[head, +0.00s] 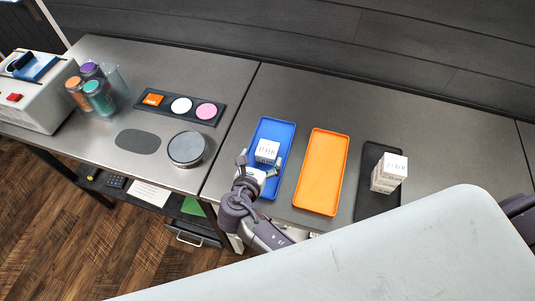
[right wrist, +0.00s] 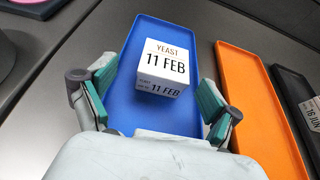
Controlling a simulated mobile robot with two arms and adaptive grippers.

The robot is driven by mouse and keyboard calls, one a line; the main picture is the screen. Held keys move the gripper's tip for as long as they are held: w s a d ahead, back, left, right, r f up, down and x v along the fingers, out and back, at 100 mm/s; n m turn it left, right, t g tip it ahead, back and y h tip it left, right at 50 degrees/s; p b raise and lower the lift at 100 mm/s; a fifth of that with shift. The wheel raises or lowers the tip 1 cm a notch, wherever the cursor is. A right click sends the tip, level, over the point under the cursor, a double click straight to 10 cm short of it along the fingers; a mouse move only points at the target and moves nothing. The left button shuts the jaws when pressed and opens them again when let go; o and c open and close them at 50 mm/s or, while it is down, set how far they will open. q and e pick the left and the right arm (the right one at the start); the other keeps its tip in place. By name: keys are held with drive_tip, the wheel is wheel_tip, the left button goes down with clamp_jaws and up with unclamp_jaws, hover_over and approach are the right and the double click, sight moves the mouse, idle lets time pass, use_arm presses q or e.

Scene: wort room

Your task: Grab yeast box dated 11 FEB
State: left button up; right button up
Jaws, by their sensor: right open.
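The white yeast box (head: 267,151) stands on the blue tray (head: 269,127). In the right wrist view the yeast box (right wrist: 165,68) reads "YEAST 11 FEB" on its top and front faces, and the blue tray (right wrist: 150,115) lies under it. My right gripper (head: 262,164) is open at the near part of the blue tray. In the right wrist view its fingers (right wrist: 160,103) stand apart on either side, with the box ahead between them and no contact visible. My left gripper is not in view.
An empty orange tray (head: 322,172) lies to the right. A black tray (head: 367,203) beyond it holds white boxes (head: 388,174); one label reads "16 JUN" in the wrist view. Jars (head: 99,98), a disc holder (head: 180,106) and a round dark-topped object (head: 187,148) stand left.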

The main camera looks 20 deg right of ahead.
sight(265, 156)
drive_tip(key=b+x, duration=0.1)
drive_tip(key=x, duration=0.1)
drive_tip(key=b+x, duration=0.1)
drive_tip(key=shift+w+d+f+b, duration=0.1)
drive_tip(key=shift+d+f+b, duration=0.25)
drive_tip(key=shift+d, duration=0.1)
drive_tip(key=shift+w+d, duration=0.15)
drive_tip(key=shift+w, duration=0.15)
drive_tip(key=shift+s+r, duration=0.1)
drive_tip(key=shift+c, duration=0.2)
drive_tip(key=shift+c, duration=1.2)
drive_tip(key=c, duration=1)
